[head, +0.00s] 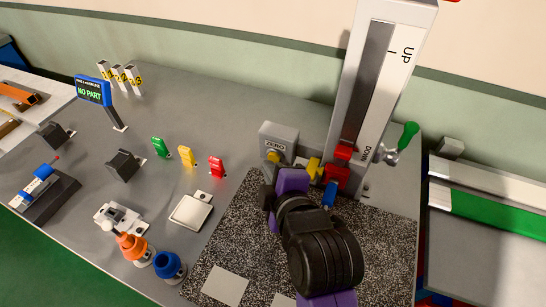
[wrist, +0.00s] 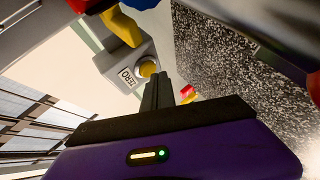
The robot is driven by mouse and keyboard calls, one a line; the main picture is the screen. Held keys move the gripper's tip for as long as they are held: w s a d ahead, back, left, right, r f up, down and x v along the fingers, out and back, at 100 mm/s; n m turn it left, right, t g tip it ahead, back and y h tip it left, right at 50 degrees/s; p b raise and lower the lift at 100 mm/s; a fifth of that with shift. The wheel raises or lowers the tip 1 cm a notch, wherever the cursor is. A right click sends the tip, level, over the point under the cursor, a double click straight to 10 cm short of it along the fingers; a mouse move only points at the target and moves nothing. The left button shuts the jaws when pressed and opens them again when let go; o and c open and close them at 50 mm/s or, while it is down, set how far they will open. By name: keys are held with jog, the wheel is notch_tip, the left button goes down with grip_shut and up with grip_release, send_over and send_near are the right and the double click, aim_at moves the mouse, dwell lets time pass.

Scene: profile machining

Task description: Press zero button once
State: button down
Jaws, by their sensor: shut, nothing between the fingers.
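The zero button is a yellow round button (head: 273,156) on the front of a grey box labelled ZERO (head: 281,133), at the back of the table. In the wrist view the box (wrist: 117,62) shows at upper middle, with the yellow button (wrist: 147,67) just beyond my fingertips. My gripper (head: 268,178) is shut and empty, right in front of the button. In the wrist view its dark fingers (wrist: 156,84) point at the button and overlap its lower edge. I cannot tell whether they touch it.
A tall height gauge (head: 368,80) with red and yellow parts stands close right of the box. A speckled granite plate (head: 230,235) lies below my arm. Green, yellow and red tags (head: 187,156) stand to the left. A screen reads NO PART (head: 93,91).

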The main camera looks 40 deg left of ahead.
jog(key=shift+w+a, duration=0.1)
jog(key=shift+w, duration=0.4)
dwell(0.8)
jog(key=shift+s, duration=0.1)
jog(key=shift+s+d+p, duration=0.2)
jog(key=shift+s+p, duration=0.1)
jog(key=shift+s, duration=0.5)
jog(key=shift+s+d+p, duration=0.2)
jog(key=shift+s+p, duration=0.05)
jog(key=shift+s, duration=0.55)
jog(key=shift+s+d+p, duration=0.2)
jog(key=shift+s+p, duration=0.05)
jog(key=shift+s, duration=0.6)
jog(key=shift+s+d+p, duration=0.2)
jog(key=shift+s+p, duration=0.05)
jog(key=shift+s, duration=0.55)
